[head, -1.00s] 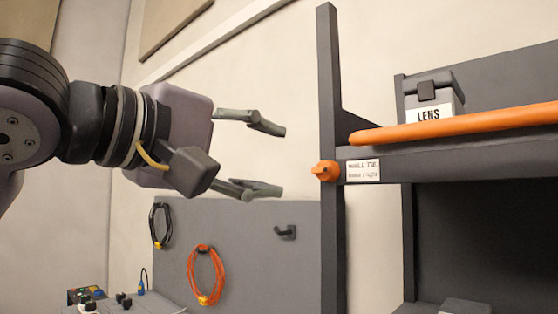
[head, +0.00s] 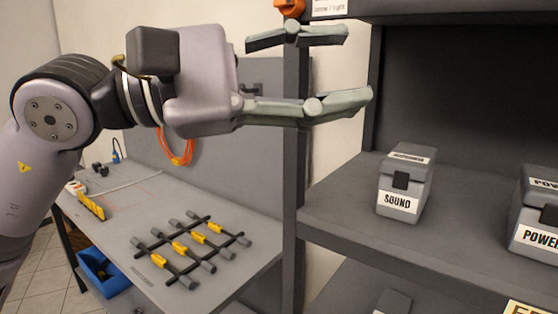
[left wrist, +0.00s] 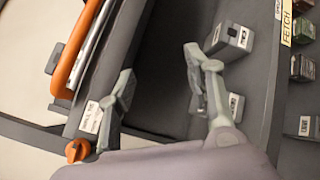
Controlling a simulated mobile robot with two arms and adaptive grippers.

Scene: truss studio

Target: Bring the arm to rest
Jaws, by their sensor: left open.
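My left gripper (head: 345,68) is open and empty, raised in front of the shelf unit in the head view. Its two fingers point right, one above the other, with a wide gap between them. In the left wrist view its fingers (left wrist: 158,85) stand apart with the dark shelf space beyond. My left arm (head: 50,150) comes in from the left with the wrist level. My right gripper is in neither view.
The shelf (head: 345,210) holds a SOUND box (head: 405,185) and a POWER box (head: 537,215). The upright post (head: 292,180) stands behind the fingers. A workbench (head: 225,255) bears a black and yellow rack (head: 190,248). A blue bin (head: 100,270) is below.

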